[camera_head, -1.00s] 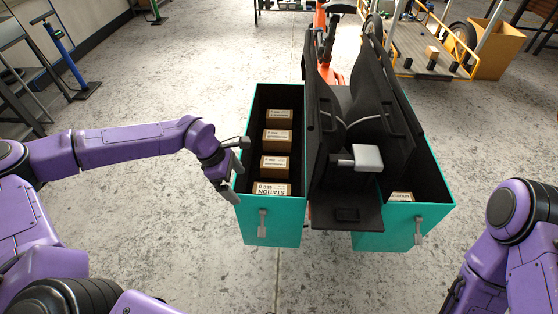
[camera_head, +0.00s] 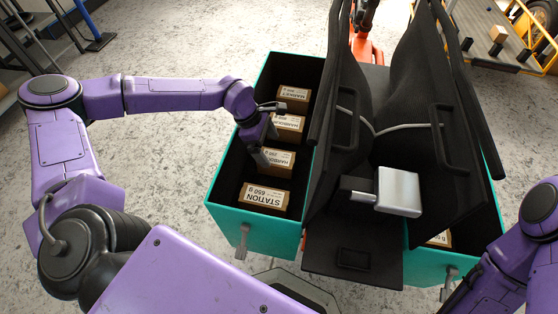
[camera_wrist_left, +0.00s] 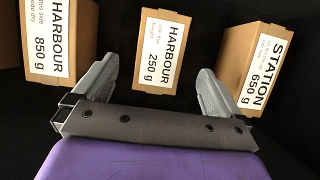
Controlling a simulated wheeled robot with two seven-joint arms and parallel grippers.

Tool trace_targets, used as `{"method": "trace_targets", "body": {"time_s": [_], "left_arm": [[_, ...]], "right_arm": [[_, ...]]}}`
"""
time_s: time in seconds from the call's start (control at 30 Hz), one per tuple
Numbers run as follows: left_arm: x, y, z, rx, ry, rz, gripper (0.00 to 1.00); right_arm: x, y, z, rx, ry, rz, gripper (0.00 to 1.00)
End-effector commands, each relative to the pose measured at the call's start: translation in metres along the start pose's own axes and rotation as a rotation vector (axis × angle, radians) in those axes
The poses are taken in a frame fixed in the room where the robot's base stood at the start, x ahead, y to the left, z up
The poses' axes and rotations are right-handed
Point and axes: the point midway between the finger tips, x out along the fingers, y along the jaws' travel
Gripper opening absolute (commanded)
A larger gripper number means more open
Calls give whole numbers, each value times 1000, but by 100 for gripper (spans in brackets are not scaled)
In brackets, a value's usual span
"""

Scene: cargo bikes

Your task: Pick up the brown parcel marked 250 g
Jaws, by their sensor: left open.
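The brown parcel marked HARBOUR 250 g (camera_head: 277,160) stands in the left teal box, third from the far end of a row. In the left wrist view the same parcel (camera_wrist_left: 159,50) shows its white label, framed by my two fingers but beyond their tips. My left gripper (camera_head: 268,133) is open and empty, reaching over the left wall of the box. It also shows in the left wrist view (camera_wrist_left: 158,88), fingers spread. Whether a finger touches a parcel, I cannot tell. My right arm is at the lower right; its gripper is out of view.
The STATION 650 g parcel (camera_head: 264,195) and HARBOUR 850 g parcel (camera_wrist_left: 60,40) flank it closely. A MARKET parcel (camera_head: 293,95) stands at the far end. The teal box (camera_head: 262,222) has raised walls. The black bike bag (camera_head: 340,120) rises along its right side.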

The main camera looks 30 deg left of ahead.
Motion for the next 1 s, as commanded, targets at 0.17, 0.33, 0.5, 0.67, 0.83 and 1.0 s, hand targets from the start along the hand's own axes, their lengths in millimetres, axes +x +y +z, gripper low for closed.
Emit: {"method": "trace_targets", "body": {"time_s": [0.17,0.33,0.5,0.67,0.83,1.0], "left_arm": [[26,0,0,0,1,0,99],[58,-1,-2,0,2,-3,99],[82,0,0,2,1,1,99],[83,1,0,0,0,2,99],[83,1,0,0,0,2,99],[84,1,-1,0,1,2,99]], "right_arm": [[7,-1,3,0,0,0,43],[16,-2,7,0,0,0,43],[21,-2,9,0,0,0,43],[21,-2,8,0,0,0,43],[21,-2,8,0,0,0,43],[21,-2,8,0,1,0,43]]}}
